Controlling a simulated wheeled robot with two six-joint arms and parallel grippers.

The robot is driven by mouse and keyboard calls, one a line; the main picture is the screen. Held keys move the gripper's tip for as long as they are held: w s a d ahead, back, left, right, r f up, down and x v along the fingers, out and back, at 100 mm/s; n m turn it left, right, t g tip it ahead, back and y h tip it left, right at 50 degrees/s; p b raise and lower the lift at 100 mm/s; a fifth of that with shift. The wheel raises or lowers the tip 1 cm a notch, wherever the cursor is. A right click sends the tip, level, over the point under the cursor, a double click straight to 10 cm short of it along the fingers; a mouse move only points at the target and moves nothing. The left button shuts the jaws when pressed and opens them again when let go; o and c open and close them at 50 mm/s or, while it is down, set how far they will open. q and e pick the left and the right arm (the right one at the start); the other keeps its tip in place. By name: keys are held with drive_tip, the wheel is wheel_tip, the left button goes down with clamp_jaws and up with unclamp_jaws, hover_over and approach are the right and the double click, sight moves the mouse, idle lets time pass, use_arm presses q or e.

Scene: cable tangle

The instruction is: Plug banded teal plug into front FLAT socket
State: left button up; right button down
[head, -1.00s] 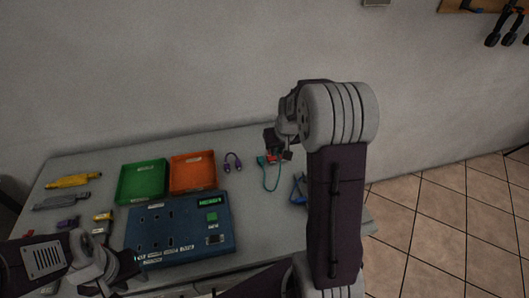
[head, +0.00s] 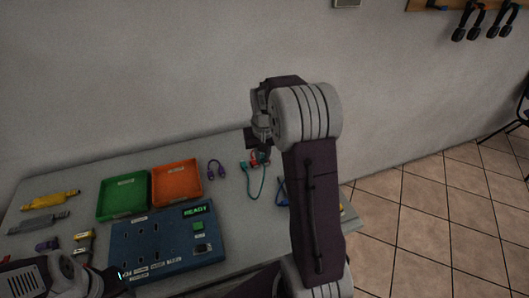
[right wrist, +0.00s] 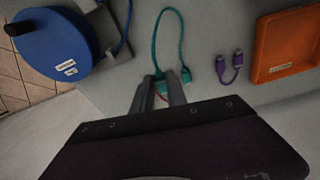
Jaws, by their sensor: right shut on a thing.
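A teal cable (head: 261,184) lies on the table in a loop, right of the orange tray. In the right wrist view the teal cable (right wrist: 156,36) has one end at my fingertips and a teal plug (right wrist: 187,76) beside them. My right gripper (head: 258,157) is down at this end and shut on the teal plug, mostly hidden between the fingers; something red shows there. The right gripper (right wrist: 158,92) also shows in the wrist view. A blue socket panel (head: 150,262) lies at the front; its socket labels are too small to read. My left gripper (head: 115,281) is at the lower left, jaws unclear.
A green tray (head: 123,214) and an orange tray (head: 177,201) stand behind the panel. A purple cable (head: 216,169) lies beside them. Yellow (head: 50,200) and grey (head: 38,222) items lie at left. A blue reel (right wrist: 55,45) stands near the right table edge.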

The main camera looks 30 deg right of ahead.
drive_tip(key=w+a+r+m+t+y, duration=0.15)
drive_tip(key=a+m+y, duration=0.25)
drive_tip(key=a+m, duration=0.9)
drive_tip(key=a+r+m+g+y, duration=0.1)
drive_tip(key=a+r+m+y, duration=0.3)
drive_tip(key=a, duration=1.7)
drive_tip(key=s+a+f+y, duration=0.2)
drive_tip(key=s+a+y, duration=0.1)
drive_tip(key=a, duration=0.3)
drive_tip(key=s+a+f+t+y, duration=0.1)
drive_tip(key=s+a+f+y, duration=0.1)
drive_tip(key=s+a, duration=0.3)
drive_tip(key=shift+s+a+y+p, duration=0.15)
drive_tip(key=shift+a+y+p, duration=0.25)
drive_tip(key=shift+a, duration=0.55)
drive_tip(key=shift+f, duration=0.15)
drive_tip(key=shift+f+b, duration=2)
drive_tip(key=shift+f, duration=0.45)
drive_tip(key=shift+r, duration=0.15)
